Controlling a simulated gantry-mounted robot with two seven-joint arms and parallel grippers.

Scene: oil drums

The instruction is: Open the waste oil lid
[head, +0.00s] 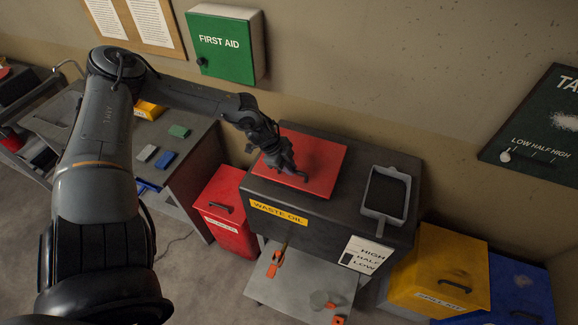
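The waste oil lid (325,160) is a flat red panel lying shut on top of the dark waste oil cabinet (331,230), which has a yellow "WASTE OIL" label on its front. My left arm reaches in from the left, and my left gripper (294,176) points down at the lid's left front part. The gripper hides part of the lid. Its fingers are dark and small, so I cannot tell whether they are open or shut, or whether they touch the lid. My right gripper is not in view.
A grey tray (366,213) sits right of the lid on the cabinet top. A red bin (222,229) stands left, yellow (447,259) and blue (530,300) bins right. A low grey surface (290,290) holding orange items is in front. A first aid box (226,44) hangs behind.

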